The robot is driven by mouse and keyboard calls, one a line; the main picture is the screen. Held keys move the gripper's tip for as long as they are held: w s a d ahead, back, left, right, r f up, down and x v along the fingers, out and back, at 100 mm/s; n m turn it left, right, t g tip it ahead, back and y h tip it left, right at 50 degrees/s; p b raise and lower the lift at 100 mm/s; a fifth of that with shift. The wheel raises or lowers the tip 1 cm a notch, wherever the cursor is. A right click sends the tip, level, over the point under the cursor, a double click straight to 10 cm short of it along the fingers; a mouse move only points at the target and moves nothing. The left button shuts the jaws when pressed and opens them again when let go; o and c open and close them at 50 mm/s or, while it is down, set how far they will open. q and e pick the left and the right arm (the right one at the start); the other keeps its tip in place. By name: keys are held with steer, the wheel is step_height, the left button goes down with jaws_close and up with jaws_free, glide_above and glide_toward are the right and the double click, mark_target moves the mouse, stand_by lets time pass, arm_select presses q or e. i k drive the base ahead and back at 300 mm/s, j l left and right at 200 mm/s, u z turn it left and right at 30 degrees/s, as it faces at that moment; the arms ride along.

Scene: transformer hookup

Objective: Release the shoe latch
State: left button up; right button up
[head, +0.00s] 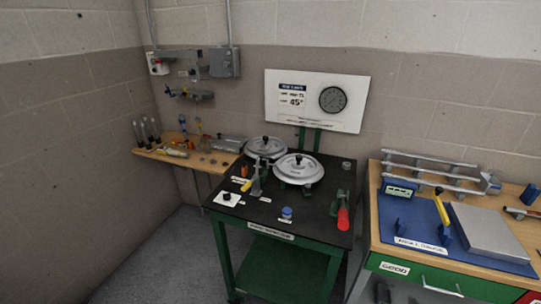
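Neither of my grippers is in view. I cannot tell for certain which part is the shoe latch. On the black-topped green table (318,232), a red-handled green device (343,212) stands at the right edge. An upright grey metal piece (256,181) stands near the front left, in front of two round grey lidded discs (298,169) (266,147) with black knobs. On the wooden bench to the right, a yellow-handled lever (441,207) stands upright beside a grey flat plate (490,232). Small details of these parts are too small to read.
A blue-capped small item (287,212) and a white card with a black knob (227,199) lie on the green table. A white panel with a dial (317,100) stands behind. A wooden shelf (189,157) with small tools is at left. Grey floor (160,262) lies open at front left.

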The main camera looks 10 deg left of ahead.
mark_target(268, 164)
steer(key=i+j+u, duration=0.1)
steer(key=i, duration=0.35)
steer(key=i+j+u, duration=0.1)
steer(key=i, duration=0.4)
steer(key=j, duration=0.1)
